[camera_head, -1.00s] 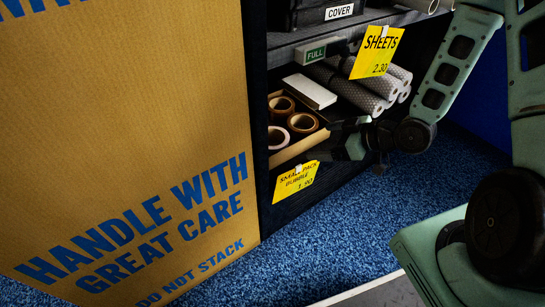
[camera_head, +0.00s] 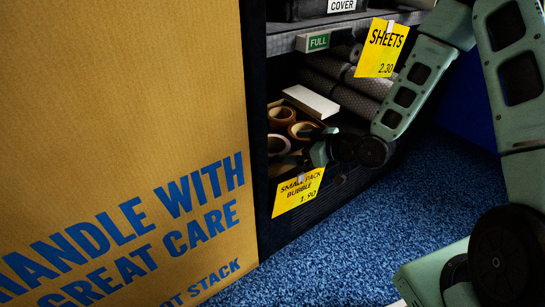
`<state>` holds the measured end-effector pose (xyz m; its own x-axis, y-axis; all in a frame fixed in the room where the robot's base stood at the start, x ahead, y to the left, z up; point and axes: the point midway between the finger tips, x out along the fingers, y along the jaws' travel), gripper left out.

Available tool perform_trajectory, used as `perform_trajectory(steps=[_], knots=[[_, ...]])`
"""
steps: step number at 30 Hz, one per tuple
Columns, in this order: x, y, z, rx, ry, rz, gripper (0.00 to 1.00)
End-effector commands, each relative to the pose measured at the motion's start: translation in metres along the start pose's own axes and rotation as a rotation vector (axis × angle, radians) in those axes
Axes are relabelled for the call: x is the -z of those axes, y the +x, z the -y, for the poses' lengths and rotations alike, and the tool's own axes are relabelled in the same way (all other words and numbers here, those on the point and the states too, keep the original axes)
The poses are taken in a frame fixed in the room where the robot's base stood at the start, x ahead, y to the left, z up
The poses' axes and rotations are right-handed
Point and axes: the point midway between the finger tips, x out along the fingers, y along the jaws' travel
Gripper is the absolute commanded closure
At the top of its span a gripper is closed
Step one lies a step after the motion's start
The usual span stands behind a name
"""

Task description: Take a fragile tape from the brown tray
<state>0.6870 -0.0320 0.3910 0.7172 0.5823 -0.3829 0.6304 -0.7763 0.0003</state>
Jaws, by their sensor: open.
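Several tape rolls sit low on the shelf in the brown tray (camera_head: 278,170), whose front is largely hidden by my gripper and a price tag. Two brown rolls, one at the back (camera_head: 282,115) and one nearer my gripper (camera_head: 298,129), show their open cores. A paler roll (camera_head: 277,146) is at the left. Which one is the fragile tape I cannot tell; no marking is readable. My gripper (camera_head: 307,142) is open, reaching in from the right, over the tray's right side and close to the rolls. Its fingertips are dark and partly lost in shadow; I see nothing held.
A white box (camera_head: 312,103) lies behind the rolls. Grey bubble rolls (camera_head: 345,90) fill the shelf to the right. Yellow tags, small pack bubble (camera_head: 298,193) and sheets (camera_head: 381,48), hang at the shelf edges. A large carton (camera_head: 120,130) blocks the left. Blue carpet (camera_head: 400,220) is clear.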

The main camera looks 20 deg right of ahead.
Motion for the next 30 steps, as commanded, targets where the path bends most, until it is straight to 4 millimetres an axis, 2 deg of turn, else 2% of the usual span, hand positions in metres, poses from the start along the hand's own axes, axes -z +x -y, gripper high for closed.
perform_trajectory(steps=[5,15,23,24,27,30], knots=[[-0.003,0.012,0.0,0.001,-0.002,-0.002,0.0],[-0.005,0.052,-0.001,0.001,0.002,0.004,0.0],[-0.005,0.054,-0.002,-0.002,0.008,0.011,0.0],[-0.005,0.054,-0.002,-0.001,0.007,0.011,0.03],[-0.005,0.054,-0.002,-0.001,0.005,0.01,0.31],[-0.005,0.053,-0.002,-0.002,0.003,0.009,0.33]])
